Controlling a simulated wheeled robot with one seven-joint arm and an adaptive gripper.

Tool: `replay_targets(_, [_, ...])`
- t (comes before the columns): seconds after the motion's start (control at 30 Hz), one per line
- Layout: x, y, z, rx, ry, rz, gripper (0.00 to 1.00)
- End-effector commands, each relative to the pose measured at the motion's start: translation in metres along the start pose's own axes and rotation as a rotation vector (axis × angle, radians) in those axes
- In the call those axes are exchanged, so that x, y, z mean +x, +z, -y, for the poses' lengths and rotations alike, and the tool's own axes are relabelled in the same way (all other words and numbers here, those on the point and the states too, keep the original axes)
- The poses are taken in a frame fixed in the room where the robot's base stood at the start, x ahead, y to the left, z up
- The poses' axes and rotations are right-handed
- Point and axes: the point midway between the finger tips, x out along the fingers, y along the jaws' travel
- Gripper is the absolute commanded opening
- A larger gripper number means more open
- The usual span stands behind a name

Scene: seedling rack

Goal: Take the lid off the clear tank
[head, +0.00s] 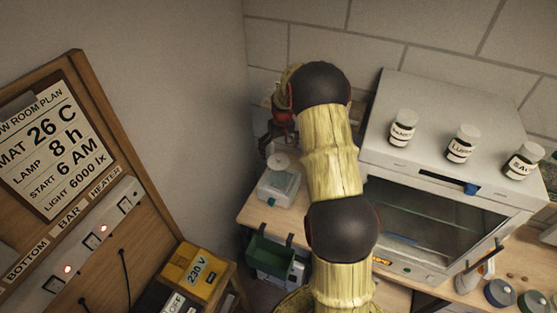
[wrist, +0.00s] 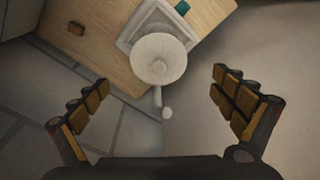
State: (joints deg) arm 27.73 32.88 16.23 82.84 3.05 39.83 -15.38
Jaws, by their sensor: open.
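The clear tank (head: 279,190) stands on the wooden bench at the left, beside the cabinet. Its round whitish lid (head: 283,162) is on top. In the wrist view the lid (wrist: 160,57) sits over the squarish tank (wrist: 128,40), with a thin stem and small pale ball sticking out below it. My gripper (wrist: 161,79) is open and empty, with its fingers spread on either side of the lid's lower part in the picture. I cannot tell the exact gap to it. In the head view my gripper (head: 283,135) is above and behind the tank, partly hidden by my arm.
A white cabinet (head: 400,120) with a glass front and several labelled bottles stands to the right. A green bin (head: 270,258) hangs at the bench's front edge. A yellow box (head: 190,270) and a wooden sign board (head: 75,80) are at the left wall.

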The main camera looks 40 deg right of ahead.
Motion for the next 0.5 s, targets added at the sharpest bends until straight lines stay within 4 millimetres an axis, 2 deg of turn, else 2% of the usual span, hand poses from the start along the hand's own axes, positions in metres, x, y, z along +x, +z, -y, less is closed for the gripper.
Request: replay_targets(0.5, [0.056,0.001,-0.002,0.0,0.001,-0.002,0.97])
